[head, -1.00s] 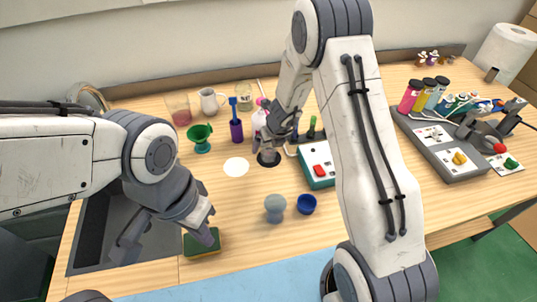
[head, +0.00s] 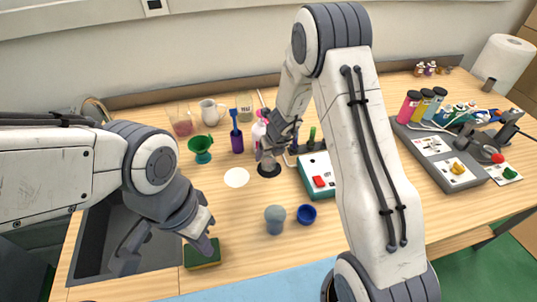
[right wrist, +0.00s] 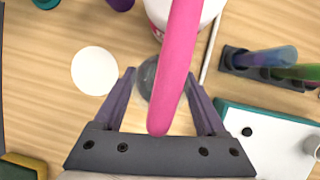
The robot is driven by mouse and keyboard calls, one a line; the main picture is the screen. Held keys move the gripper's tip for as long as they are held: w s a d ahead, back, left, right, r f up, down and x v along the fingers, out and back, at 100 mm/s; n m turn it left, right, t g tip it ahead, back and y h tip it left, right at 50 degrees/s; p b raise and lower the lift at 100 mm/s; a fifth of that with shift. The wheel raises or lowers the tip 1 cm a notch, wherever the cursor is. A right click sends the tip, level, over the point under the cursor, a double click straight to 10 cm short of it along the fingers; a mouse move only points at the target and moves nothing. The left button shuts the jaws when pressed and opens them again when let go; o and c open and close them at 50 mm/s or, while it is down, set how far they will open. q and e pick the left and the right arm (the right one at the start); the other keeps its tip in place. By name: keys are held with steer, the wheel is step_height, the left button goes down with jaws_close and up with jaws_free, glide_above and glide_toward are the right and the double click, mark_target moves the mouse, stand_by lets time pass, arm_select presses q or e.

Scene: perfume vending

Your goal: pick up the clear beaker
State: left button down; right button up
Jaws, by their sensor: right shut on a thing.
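My right gripper (head: 270,152) is over the black disc (head: 269,171) near the middle of the table. In the right wrist view its fingers (right wrist: 165,92) are closed on a clear round vessel, which looks like the clear beaker (right wrist: 147,72). A pink nozzle (right wrist: 176,60) crosses in front and hides part of it. In the head view the beaker is too small and covered to make out clearly. My left gripper (head: 168,250) is open and empty at the front left, one finger by the green and yellow sponge (head: 203,256).
The pink and white bottle (head: 258,130) stands just behind my right gripper. A teal-edged device (head: 318,178) is close on its right. A grey ball-topped object (head: 275,218) and blue cup (head: 307,214) stand in front.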

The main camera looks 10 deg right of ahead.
step_height(320, 180, up, 3)
steer(key=shift+r+p, duration=0.1)
steer(key=shift+p, duration=1.15)
steer(key=s+d+r+p, duration=0.2)
steer(key=d+r, duration=0.4)
steer(key=d, duration=0.5)
steer(key=shift+s+r, duration=0.4)
steer(key=shift+s, duration=0.45)
